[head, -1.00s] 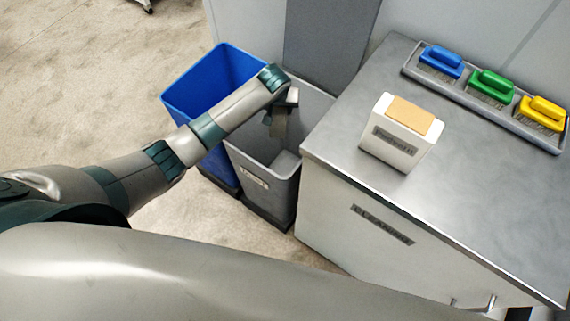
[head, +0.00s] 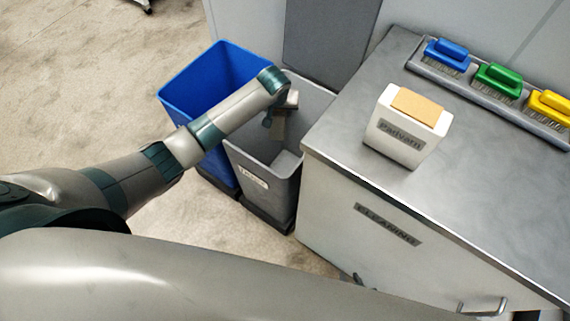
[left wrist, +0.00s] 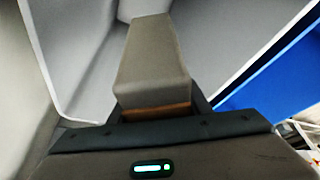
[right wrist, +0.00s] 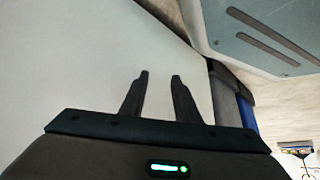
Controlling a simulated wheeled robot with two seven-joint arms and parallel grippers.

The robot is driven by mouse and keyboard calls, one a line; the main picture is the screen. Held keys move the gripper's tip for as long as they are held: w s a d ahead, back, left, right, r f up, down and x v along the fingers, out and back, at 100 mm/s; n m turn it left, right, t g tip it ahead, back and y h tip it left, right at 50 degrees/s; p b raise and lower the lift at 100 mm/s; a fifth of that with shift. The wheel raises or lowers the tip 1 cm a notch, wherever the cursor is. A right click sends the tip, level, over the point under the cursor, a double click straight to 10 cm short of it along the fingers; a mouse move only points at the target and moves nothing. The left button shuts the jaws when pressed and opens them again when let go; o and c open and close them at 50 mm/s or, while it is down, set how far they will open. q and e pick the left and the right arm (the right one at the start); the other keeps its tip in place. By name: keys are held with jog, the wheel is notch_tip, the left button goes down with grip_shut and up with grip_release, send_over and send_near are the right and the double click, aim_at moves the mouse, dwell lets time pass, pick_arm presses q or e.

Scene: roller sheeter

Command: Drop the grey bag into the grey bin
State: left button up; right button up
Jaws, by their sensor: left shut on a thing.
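The grey bin (head: 262,205) stands on the floor between the blue bin and the cabinet. My left gripper (head: 280,112) is over its opening, pointing down. It is shut on the grey bag, which shows in the left wrist view (left wrist: 153,55) as a grey-brown block with a brown strip at its base. In the head view the bag (head: 278,128) is small and partly hidden by my wrist. The bin's pale inner walls surround the bag in the left wrist view. My right gripper (right wrist: 158,95) is open and empty, its fingers apart before a pale surface.
A blue bin (head: 205,85) stands left of the grey one. A cabinet (head: 340,215) with a metal top is on the right. It carries a white box (head: 405,130) and a tray with blue, green and yellow brushes (head: 495,80). A pale item (head: 287,163) shows inside the grey bin.

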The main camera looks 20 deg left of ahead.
pick_arm(q)
jog(key=shift+f, duration=0.15)
jog(key=shift+f+b, duration=0.1)
jog(key=shift+b, duration=0.2)
pick_arm(e)
jog(key=shift+w+a+r, duration=0.55)
jog(key=shift+w+a, duration=0.1)
jog(key=shift+w, duration=0.1)
jog(key=shift+s, duration=0.1)
